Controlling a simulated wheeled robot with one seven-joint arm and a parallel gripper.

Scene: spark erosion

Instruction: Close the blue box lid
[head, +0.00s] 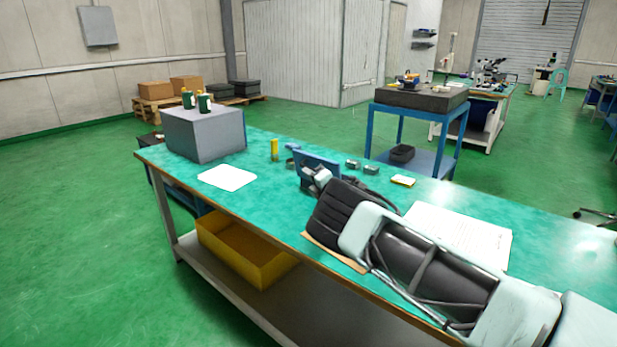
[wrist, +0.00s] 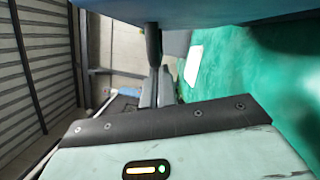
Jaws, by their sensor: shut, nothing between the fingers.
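The blue box lid (head: 318,160) stands raised as a steep blue panel on the green bench, near the middle of the head view. The box under it is mostly hidden by my arm and gripper. My gripper (head: 309,173) is at the near side of the lid, low over the bench, shut and empty. In the wrist view a blurred blue surface (wrist: 215,14), seemingly the lid, fills the top edge. My shut fingers (wrist: 153,45) point up to it there; I cannot tell whether they touch it.
A grey block (head: 205,137) carrying green bottles and a white sheet (head: 227,177) are at left on the bench. A yellow cylinder (head: 274,149) stands left of the lid. Metal blocks (head: 371,170) and a yellow pad (head: 403,180) lie right. Papers (head: 470,235) lie beyond my arm.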

